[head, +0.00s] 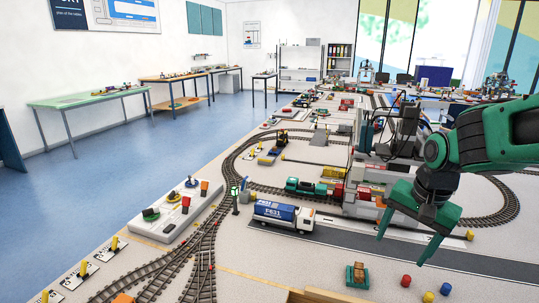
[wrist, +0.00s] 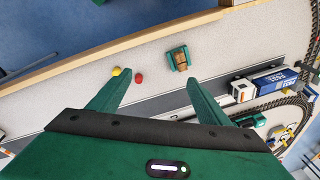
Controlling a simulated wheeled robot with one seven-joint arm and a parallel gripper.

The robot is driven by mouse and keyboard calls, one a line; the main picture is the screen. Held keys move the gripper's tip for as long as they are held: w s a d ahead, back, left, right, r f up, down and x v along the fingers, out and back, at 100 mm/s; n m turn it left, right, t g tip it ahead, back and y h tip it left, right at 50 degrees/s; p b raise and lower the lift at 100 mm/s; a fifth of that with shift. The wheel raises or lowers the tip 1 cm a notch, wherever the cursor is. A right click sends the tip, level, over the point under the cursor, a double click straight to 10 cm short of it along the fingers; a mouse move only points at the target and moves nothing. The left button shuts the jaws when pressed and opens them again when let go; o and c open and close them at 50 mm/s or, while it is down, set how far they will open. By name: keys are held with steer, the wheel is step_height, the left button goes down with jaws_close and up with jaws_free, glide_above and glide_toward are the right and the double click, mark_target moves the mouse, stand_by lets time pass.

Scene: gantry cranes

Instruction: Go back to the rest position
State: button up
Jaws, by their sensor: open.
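My gripper (head: 410,240) is green with two long fingers, spread apart and empty. In the head view it hangs from my arm at the right, above the grey road of the train layout. In the wrist view its fingers (wrist: 155,95) point at the table, with nothing between them. A small green crate (head: 357,276) with a brown load stands on the table below and left of it. The crate also shows in the wrist view (wrist: 179,59), beyond the fingertips.
A blue and white truck (head: 284,215) is on the road. Train tracks, a green locomotive (head: 305,187) and a grey gantry structure (head: 385,150) fill the layout behind. Blue floor lies left.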

steer(key=s+d+n+g, duration=0.1)
steer(key=s+d, duration=0.3)
steer(key=s, duration=0.5)
steer(key=s+d+n+g, duration=0.1)
steer(key=s+d, duration=0.3)
steer(key=s, duration=0.6)
steer(key=shift+s+f+n, duration=0.15)
steer(key=shift+f+n, duration=0.25)
steer(key=shift+f, duration=0.05)
